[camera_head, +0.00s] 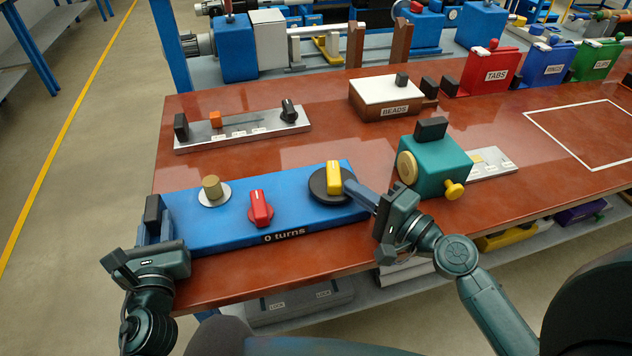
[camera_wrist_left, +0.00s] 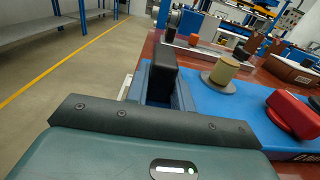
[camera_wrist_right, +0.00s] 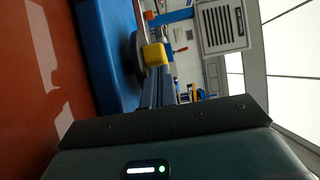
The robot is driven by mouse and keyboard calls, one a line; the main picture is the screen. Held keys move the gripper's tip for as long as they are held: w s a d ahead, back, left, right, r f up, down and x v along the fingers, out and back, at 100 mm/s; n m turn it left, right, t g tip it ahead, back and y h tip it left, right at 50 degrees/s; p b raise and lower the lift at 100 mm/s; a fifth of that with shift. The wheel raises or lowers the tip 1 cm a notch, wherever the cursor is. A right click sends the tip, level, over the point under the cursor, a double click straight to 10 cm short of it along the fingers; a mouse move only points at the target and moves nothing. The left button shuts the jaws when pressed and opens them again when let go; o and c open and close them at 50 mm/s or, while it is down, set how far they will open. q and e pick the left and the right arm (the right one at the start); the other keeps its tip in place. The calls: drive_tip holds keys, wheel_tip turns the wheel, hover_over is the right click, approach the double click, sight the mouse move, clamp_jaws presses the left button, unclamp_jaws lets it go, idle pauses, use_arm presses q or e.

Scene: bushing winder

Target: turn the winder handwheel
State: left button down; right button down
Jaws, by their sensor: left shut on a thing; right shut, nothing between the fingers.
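The winder is a blue box (camera_head: 225,222) labelled "0 turns" on the red-brown bench. Its handwheel, a black disc (camera_head: 318,187) with a yellow handle (camera_head: 334,176), sits at the right end; both also show in the right wrist view, disc (camera_wrist_right: 137,56) and handle (camera_wrist_right: 156,54). My left gripper (camera_head: 155,230) is shut on the black block (camera_head: 153,208) at the box's left end; that block (camera_wrist_left: 163,72) stands between the fingers in the left wrist view. My right gripper (camera_head: 354,188) is shut and empty, fingertips beside the yellow handle; contact cannot be told.
A red knob (camera_head: 260,208) and a brass post (camera_head: 212,188) stand on the blue box. A teal box (camera_head: 433,165) with yellow knobs is close to the right gripper. Behind are a grey slider panel (camera_head: 243,130) and a bead box (camera_head: 388,98). Bench space at front right is clear.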

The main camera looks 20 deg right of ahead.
drive_tip(key=shift+s+a, duration=0.2)
drive_tip(key=shift+a, duration=0.4)
drive_tip(key=shift+s+a, duration=0.15)
drive_tip(key=shift+a, duration=1.35)
drive_tip(key=shift+w+a, duration=0.4)
drive_tip(key=shift+a, duration=0.45)
drive_tip(key=shift+w+a+m+t+h, duration=0.15)
drive_tip(key=shift+a+m+t+h, duration=0.1)
drive_tip(key=shift+m+h, duration=0.25)
drive_tip(key=shift+w+a+m+t+h, duration=0.2)
drive_tip(key=shift+m+t+h, duration=0.1)
drive_tip(key=shift+h, duration=0.3)
drive_tip(key=shift+s, duration=0.1)
